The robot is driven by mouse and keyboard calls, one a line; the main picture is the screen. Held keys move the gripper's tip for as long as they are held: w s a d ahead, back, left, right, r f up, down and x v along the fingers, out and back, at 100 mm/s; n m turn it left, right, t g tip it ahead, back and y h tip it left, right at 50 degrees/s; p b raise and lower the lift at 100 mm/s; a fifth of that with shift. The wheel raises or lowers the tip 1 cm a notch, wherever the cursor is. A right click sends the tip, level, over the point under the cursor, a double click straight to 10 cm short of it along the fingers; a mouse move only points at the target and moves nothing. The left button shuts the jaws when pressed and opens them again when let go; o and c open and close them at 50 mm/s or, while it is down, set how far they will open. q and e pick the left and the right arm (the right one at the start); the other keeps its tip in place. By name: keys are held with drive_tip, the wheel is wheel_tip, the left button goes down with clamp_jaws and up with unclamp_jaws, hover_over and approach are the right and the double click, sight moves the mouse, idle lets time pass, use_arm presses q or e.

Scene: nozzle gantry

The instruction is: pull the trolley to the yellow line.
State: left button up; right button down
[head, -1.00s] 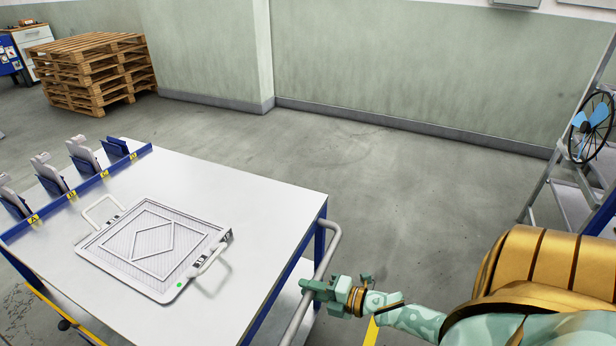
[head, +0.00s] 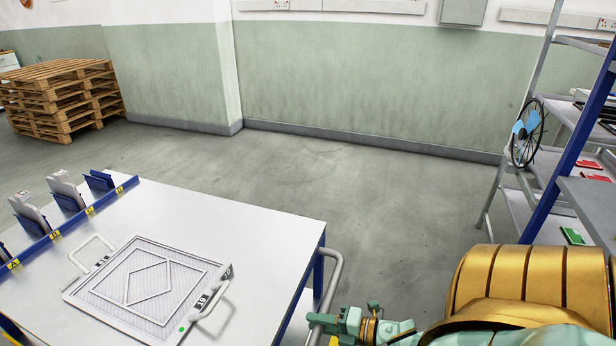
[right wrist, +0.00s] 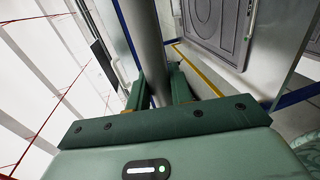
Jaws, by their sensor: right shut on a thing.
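The trolley (head: 235,215) has a white top and blue legs, and fills the lower left of the head view. Its grey tube handle (head: 334,268) is on its right side. My green right gripper (head: 328,320) is shut on this handle. In the right wrist view the handle tube (right wrist: 145,45) runs between the jaws (right wrist: 158,88). A yellow strip (right wrist: 198,68) shows beside the tube there; I cannot tell whether it is the floor line. My left gripper is not in view.
A framed mesh tray (head: 120,260) with two handles lies on the trolley top, beside a blue rail with several holders (head: 62,190). Pallets (head: 62,98) are stacked at the back left. A shelf rack (head: 550,190) stands at the right. The floor (head: 380,200) behind is clear.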

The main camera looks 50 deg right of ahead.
drive_tip(key=shift+f+v, duration=0.2)
drive_tip(key=shift+v, duration=0.65)
drive_tip(key=shift+f+v, duration=0.2)
drive_tip(key=shift+v, duration=0.65)
drive_tip(key=shift+f+v, duration=0.2)
drive_tip(key=shift+v, duration=0.65)
drive_tip(key=shift+s+d, duration=0.1)
drive_tip(key=shift+s, duration=0.05)
drive_tip(key=c, duration=1.3)
unclamp_jaws()
drive_tip(key=shift+s, duration=0.1)
drive_tip(key=p+v, duration=0.1)
drive_tip(key=v, duration=1.5)
drive_tip(key=shift+s+d+r, duration=0.1)
drive_tip(key=shift+s, duration=0.15)
